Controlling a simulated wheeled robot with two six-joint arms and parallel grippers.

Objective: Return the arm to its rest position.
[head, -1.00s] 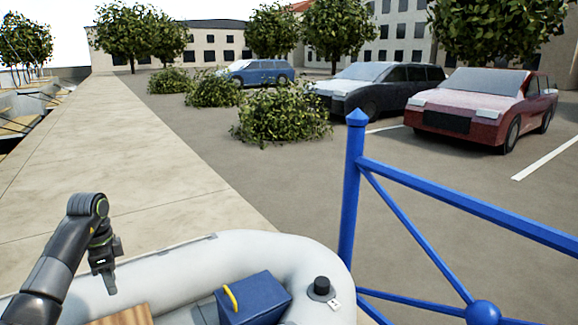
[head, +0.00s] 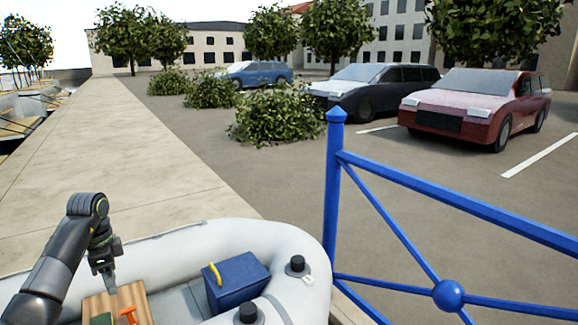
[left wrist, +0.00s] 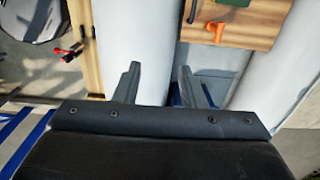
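My left arm reaches in from the left in the head view, bent at the elbow, with the left gripper (head: 108,278) pointing down over the grey inflatable boat. In the left wrist view the two fingers of the left gripper (left wrist: 158,85) stand well apart with nothing between them. The gripper is open and empty, above the boat's grey tube (left wrist: 148,40). My right gripper is in neither view.
The inflatable boat (head: 245,232) holds a blue box (head: 238,283) with a yellow handle and a wooden board (head: 97,303) with an orange item (head: 128,315). A blue railing (head: 333,190) stands at right. Pavement (head: 100,150) lies clear beyond. Cars are parked behind.

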